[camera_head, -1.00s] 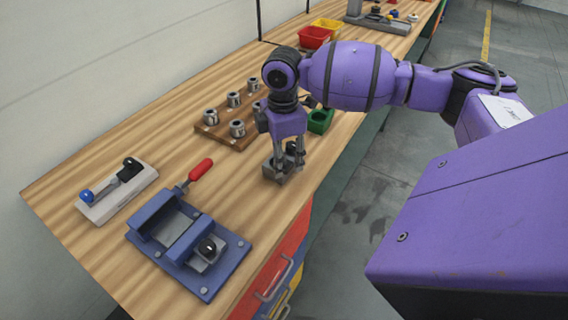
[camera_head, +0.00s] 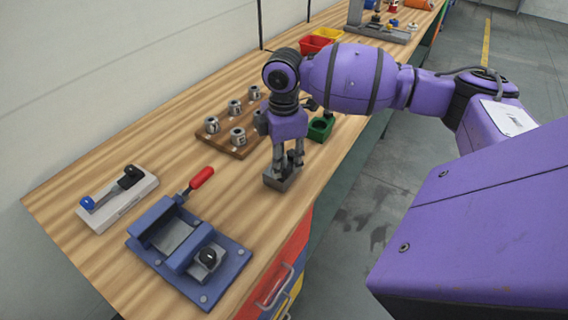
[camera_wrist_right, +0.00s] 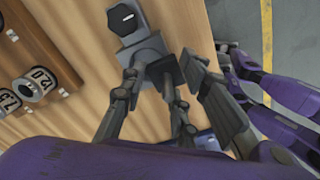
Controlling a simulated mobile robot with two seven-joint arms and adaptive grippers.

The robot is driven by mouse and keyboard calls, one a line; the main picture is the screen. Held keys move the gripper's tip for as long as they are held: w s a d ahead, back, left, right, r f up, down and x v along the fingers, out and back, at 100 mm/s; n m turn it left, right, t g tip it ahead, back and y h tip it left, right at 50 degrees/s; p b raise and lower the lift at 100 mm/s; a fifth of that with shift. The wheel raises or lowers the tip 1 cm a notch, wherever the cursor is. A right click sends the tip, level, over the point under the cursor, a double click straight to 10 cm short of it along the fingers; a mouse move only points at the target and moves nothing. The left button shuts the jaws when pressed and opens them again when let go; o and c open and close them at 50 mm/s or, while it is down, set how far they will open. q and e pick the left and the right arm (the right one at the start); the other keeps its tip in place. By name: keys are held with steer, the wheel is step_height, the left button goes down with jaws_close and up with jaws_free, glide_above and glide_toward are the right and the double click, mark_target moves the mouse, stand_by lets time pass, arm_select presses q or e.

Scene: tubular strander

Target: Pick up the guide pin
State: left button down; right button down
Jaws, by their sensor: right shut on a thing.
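My right gripper (camera_head: 287,165) points down over a small grey block (camera_head: 283,181) near the front edge of the wooden bench. Its fingers are closed on a small part at the block's top, which I take to be the guide pin; the fingers mostly hide it. I cannot tell whether the held part is clear of the block. My left gripper is not in view.
A blue vise fixture (camera_head: 222,277) with a red handle (camera_head: 202,177) stands on the near bench. A grey plate with a blue-knobbed lever (camera_head: 118,201) lies left. A wooden board (camera_head: 214,138) with several numbered collars, a green box (camera_head: 320,128), and red (camera_head: 314,43) and yellow bins stand farther back.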

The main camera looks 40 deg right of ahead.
steer(key=s+d+r+p, duration=0.3)
steer(key=s+d+r, duration=0.2)
steer(key=s+r, duration=0.6)
steer(key=shift+s+d+r, duration=0.2)
steer(key=shift+s+r, duration=0.1)
steer(key=shift+s, duration=0.7)
